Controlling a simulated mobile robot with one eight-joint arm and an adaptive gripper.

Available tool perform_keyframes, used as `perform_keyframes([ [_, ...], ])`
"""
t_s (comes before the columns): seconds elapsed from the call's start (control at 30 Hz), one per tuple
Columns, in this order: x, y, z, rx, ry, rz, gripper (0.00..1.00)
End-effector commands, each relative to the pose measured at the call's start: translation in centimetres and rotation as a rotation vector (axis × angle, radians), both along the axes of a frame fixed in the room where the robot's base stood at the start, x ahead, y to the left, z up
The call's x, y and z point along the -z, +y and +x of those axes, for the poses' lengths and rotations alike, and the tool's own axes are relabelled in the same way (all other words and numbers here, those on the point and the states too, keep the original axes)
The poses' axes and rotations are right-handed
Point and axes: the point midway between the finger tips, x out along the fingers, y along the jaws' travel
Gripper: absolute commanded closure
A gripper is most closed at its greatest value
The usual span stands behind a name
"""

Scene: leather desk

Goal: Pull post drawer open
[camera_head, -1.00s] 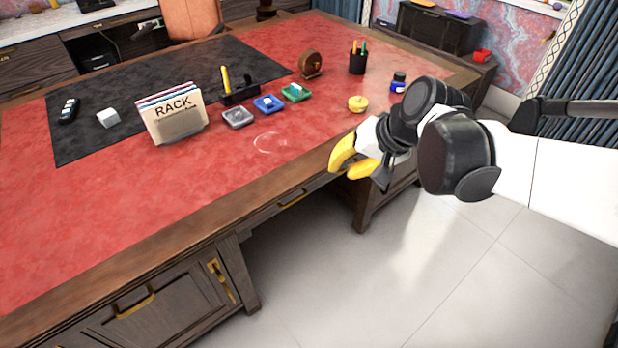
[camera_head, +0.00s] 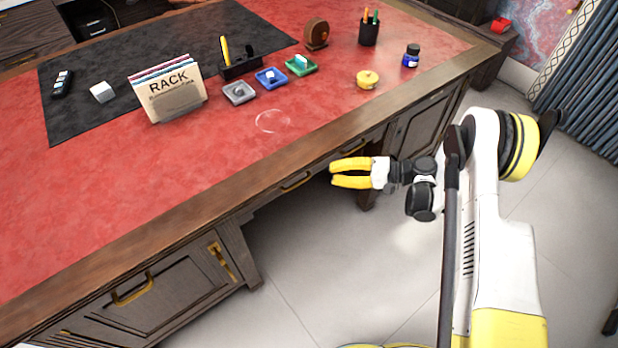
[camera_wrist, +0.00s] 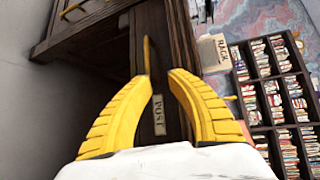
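The post drawer (camera_wrist: 158,80) shows in the wrist view as a dark wooden front with a pale label reading "POST" (camera_wrist: 159,115) and a gold handle (camera_wrist: 147,56). The handle lies just beyond my fingertips, near the left one. In the head view, the matching gold handle (camera_head: 297,182) sits under the front edge of the desk, and the drawer looks shut. My gripper (camera_head: 333,173) has yellow fingers pointing left, to the right of that handle. In the wrist view, my gripper (camera_wrist: 163,79) is open and empty, and contact with the handle cannot be told.
The red-topped desk (camera_head: 200,180) bears a paper rack (camera_head: 167,95), small coloured trays, a pen cup (camera_head: 369,30) and an ink bottle (camera_head: 411,56). A lower cabinet with a gold handle (camera_head: 132,290) stands at left. The grey floor before the desk is clear.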

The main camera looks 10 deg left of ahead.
Motion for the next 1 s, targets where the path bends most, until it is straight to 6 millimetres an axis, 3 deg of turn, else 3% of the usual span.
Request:
perform_keyframes([
  [0.1,2.2,0.2,-1.3,-0.024,0.009,0.052,0.8],
  [0.33,3.3,1.3,-2.3,-0.041,0.014,0.083,0.8],
  [0.73,4.4,8.7,-3.0,-0.042,0.013,0.081,0.8],
  [1.0,4.6,10.9,-3.1,-0.039,0.014,0.08,0.8],
])
